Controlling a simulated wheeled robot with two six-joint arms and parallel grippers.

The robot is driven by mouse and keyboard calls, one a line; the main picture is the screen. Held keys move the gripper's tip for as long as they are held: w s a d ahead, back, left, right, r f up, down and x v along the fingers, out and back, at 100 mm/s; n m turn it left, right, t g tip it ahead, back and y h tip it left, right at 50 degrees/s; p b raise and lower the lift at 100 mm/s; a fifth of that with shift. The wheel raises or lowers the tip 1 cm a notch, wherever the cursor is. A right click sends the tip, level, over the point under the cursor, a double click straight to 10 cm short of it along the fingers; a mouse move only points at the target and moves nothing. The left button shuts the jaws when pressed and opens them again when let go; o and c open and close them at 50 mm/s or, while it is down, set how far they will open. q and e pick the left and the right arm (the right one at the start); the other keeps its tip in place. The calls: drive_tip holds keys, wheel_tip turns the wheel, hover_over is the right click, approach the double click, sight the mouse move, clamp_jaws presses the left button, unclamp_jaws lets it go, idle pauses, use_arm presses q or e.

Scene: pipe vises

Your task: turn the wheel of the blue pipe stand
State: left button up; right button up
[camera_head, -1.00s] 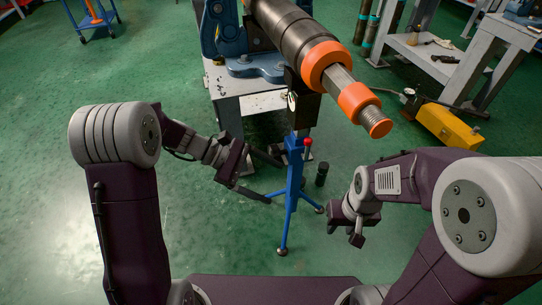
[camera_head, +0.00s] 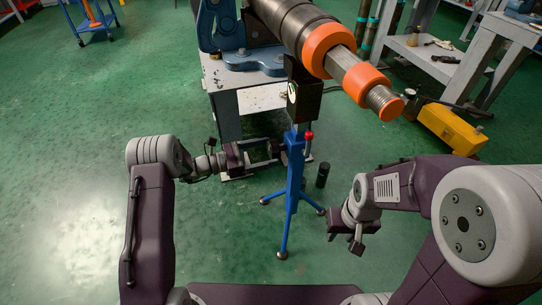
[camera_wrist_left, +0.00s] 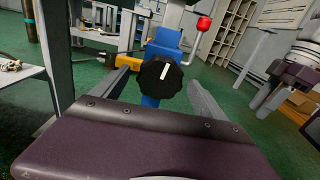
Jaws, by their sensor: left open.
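The blue pipe stand (camera_head: 293,190) stands upright on the green floor in the middle of the head view, on splayed legs. Its black knob-like wheel (camera_wrist_left: 160,77) with a white mark faces the camera in the left wrist view. A red ball-ended handle (camera_wrist_left: 204,23) rises beside it, and also shows in the head view (camera_head: 309,135). My left gripper (camera_head: 265,153) is open and points at the stand from its left. In the left wrist view its fingers (camera_wrist_left: 160,88) lie either side of the wheel; contact cannot be told. My right gripper (camera_head: 352,231) hangs to the right of the stand.
A heavy pipe with orange rings (camera_head: 329,50) extends over the stand from a blue vise (camera_head: 222,35) on a grey table (camera_head: 226,82). A black cylinder (camera_head: 322,175) stands on the floor behind the stand. A yellow box (camera_head: 452,128) is at the right. Floor at left is free.

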use_arm(q)
drive_tip(key=shift+x, duration=1)
use_arm(e)
drive_tip(key=shift+f, duration=0.5)
use_arm(q)
drive_tip(key=c, duration=1.4)
drive_tip(key=shift+o, duration=0.2)
drive_tip(key=m, duration=0.3)
drive_tip(key=shift+m, duration=2.3)
use_arm(e)
drive_tip(key=shift+r, duration=0.25)
use_arm(q)
drive_tip(key=shift+m, duration=0.3)
